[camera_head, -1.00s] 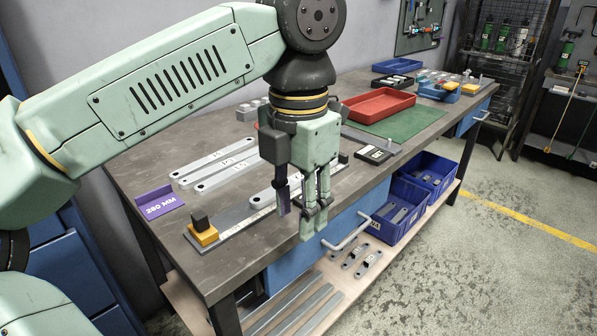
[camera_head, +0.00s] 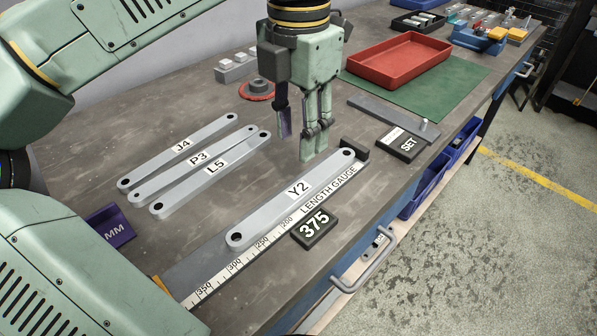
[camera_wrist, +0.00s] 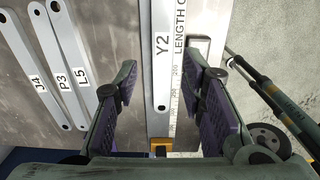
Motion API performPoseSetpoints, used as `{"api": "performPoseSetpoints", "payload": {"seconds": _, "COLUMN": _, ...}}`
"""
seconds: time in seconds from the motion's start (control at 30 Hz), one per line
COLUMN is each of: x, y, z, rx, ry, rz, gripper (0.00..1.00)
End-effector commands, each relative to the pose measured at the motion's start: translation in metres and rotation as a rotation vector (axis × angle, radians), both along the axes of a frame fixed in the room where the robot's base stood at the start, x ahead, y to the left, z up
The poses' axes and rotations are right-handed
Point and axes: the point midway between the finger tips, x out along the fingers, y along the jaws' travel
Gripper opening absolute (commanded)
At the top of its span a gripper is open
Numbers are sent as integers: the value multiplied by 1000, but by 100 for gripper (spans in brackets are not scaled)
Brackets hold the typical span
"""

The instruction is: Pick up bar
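Bar Y2 (camera_head: 270,210), flat grey with a hole at each end, lies along the length gauge (camera_head: 205,283). Bars J4 (camera_head: 160,158), P3 (camera_head: 225,151) and L5 (camera_head: 190,190) lie side by side, left of the gauge. My gripper (camera_head: 300,130) is open and empty, pointing down above the bench near Y2's far end in the head view. In the wrist view, Y2 (camera_wrist: 161,75) shows between the spread fingers (camera_wrist: 163,78). J4 (camera_wrist: 30,70), P3 (camera_wrist: 58,70) and L5 (camera_wrist: 73,50) are to their left.
A black end stop (camera_head: 356,148) is at the gauge's far end. A red tray (camera_head: 398,62) sits on a green mat (camera_head: 455,85).

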Motion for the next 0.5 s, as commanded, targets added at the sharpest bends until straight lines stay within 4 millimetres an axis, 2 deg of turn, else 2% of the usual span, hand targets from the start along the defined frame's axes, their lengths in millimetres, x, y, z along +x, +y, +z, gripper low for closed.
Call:
{"api": "performPoseSetpoints", "payload": {"seconds": 0.2, "x": -1, "y": 0, "z": -35, "rx": -1, "ry": 4, "rz": -1, "gripper": 37}}
{"api": "performPoseSetpoints", "payload": {"seconds": 0.5, "x": -1, "y": 0, "z": -61, "rx": -1, "ry": 2, "rz": 0, "gripper": 37}}
